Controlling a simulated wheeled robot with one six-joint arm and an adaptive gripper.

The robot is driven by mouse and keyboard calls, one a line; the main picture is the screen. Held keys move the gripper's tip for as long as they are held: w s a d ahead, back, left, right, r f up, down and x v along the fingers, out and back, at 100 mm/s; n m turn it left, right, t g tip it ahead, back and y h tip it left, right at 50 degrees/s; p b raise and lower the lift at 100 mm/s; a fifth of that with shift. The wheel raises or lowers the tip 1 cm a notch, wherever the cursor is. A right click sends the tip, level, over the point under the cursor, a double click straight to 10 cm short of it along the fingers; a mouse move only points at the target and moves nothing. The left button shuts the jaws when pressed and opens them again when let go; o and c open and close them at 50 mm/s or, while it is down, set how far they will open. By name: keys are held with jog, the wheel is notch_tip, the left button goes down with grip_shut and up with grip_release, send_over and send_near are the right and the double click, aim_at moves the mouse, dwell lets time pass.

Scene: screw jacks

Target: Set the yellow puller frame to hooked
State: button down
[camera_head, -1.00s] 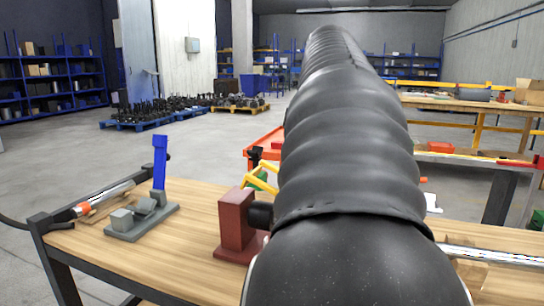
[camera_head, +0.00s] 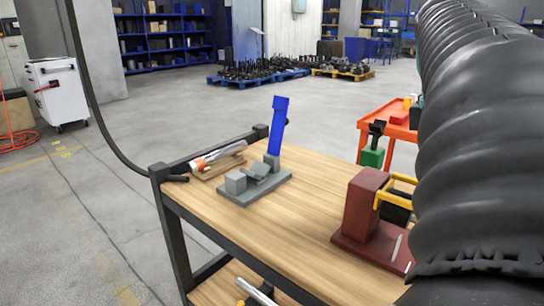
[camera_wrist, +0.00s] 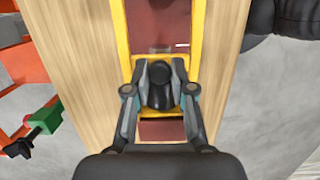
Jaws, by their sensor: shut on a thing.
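The yellow puller frame (camera_head: 379,194) sits at the upper right side of a dark red block (camera_head: 366,205) on a red base plate. In the wrist view the frame (camera_wrist: 124,35) runs along both sides of the red body (camera_wrist: 157,18). My gripper (camera_wrist: 160,63) has its fingers closed in at the frame's cross bar, and it grips the frame there. A black rounded part shows between the fingers. My arm hides the frame's right end and the gripper in the head view. I cannot tell whether the frame touches a hook.
A grey fixture (camera_head: 254,184) with an upright blue lever (camera_head: 278,125) stands on the wooden table (camera_head: 310,220), left of the red block. Bare wood lies between the two fixtures.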

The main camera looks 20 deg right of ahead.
jog(key=shift+f, duration=0.15)
jog(key=c, duration=1)
grip_release()
jog(key=shift+w+a, duration=0.1)
